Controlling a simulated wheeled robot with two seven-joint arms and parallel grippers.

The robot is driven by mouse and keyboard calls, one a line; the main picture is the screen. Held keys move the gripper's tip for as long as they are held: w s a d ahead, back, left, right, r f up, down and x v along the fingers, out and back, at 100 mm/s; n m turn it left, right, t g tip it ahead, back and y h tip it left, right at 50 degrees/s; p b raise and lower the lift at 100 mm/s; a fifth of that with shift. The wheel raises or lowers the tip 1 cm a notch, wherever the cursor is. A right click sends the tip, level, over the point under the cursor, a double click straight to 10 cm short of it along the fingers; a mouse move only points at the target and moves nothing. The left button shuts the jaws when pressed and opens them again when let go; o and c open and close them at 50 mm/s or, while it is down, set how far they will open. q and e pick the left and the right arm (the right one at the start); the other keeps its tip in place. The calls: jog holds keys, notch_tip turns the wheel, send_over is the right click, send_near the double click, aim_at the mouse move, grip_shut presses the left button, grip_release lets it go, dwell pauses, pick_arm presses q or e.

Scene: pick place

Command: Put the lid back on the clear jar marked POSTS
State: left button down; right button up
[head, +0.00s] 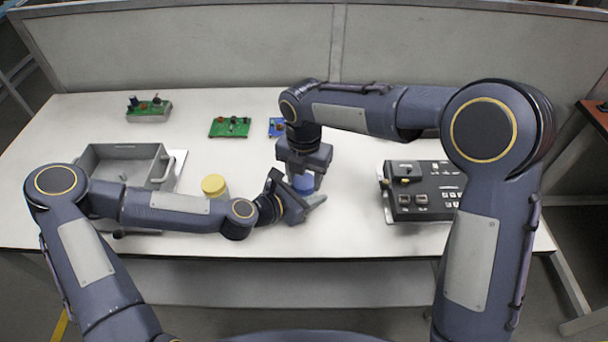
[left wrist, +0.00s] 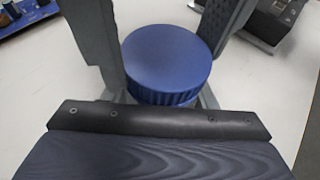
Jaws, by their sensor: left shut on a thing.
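A blue lid (head: 303,184), round with a ribbed side, sits level between my two grippers near the table's front middle. It shows large in the left wrist view (left wrist: 166,60). My left gripper (head: 302,206) is shut low down around what is under the lid, apparently the jar. The jar's body and any POSTS marking are hidden. My right gripper (head: 304,178) comes down from above, with one finger on each side of the lid. I cannot tell whether those fingers press on it.
A jar with a yellow lid (head: 214,186) stands behind my left forearm. A grey bin (head: 125,155) is at left, a black control box (head: 420,190) at right. Green circuit boards (head: 229,127) (head: 150,110) and a blue one (head: 277,127) lie toward the back.

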jog(key=m, duration=0.4)
jog(key=shift+m, duration=0.3)
jog(key=shift+c, duration=0.2)
jog(key=m, duration=0.5)
jog(key=o, duration=1.1)
jog(key=shift+r, duration=2.25)
jog(key=shift+c, duration=0.5)
